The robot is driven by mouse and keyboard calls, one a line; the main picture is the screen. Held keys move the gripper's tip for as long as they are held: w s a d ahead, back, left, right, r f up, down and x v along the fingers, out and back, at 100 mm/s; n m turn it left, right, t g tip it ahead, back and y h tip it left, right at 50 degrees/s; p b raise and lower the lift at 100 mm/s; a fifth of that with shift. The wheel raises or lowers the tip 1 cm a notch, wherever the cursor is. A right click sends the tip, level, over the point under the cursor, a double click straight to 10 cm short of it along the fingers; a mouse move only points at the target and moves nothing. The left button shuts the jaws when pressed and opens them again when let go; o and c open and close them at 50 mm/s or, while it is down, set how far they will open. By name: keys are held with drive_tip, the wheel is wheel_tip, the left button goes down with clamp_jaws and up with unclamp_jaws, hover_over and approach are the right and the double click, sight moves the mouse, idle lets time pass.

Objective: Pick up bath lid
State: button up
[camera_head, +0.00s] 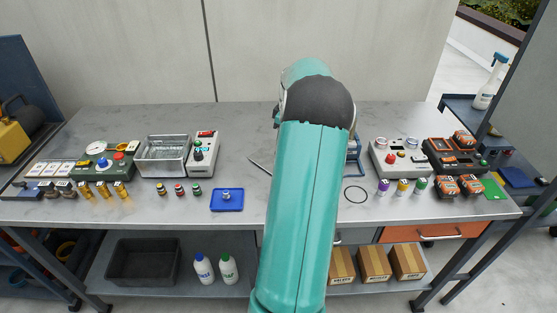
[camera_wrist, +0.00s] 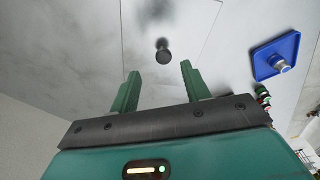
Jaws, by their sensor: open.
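The bath lid (camera_wrist: 185,20) looks like a flat grey metal sheet with a dark round knob (camera_wrist: 162,52) standing on it. In the wrist view its knob shows ahead of my gripper (camera_wrist: 160,72), roughly centred between the fingertips. The two green fingers are open and empty, and the knob appears apart from both. In the head view my arm hides the gripper and most of the lid; only a thin edge (camera_head: 260,167) shows left of the arm. The open metal bath (camera_head: 162,171) stands at the left of the bench beside a white control box (camera_head: 203,158).
A blue tray (camera_head: 219,206) with a small metal piece lies left of my arm and shows in the wrist view (camera_wrist: 262,60). Small capped vials (camera_head: 178,190) stand beside it. A black ring (camera_head: 355,194) and white device (camera_head: 396,162) are to the right.

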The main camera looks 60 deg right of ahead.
drive_tip(key=f, duration=0.2)
drive_tip(key=w+f, duration=0.1)
drive_tip(key=f, duration=0.3)
drive_tip(key=shift+w+a+f, duration=0.2)
drive_tip(key=shift+a+f, duration=0.1)
drive_tip(key=shift+f, duration=0.1)
clamp_jaws()
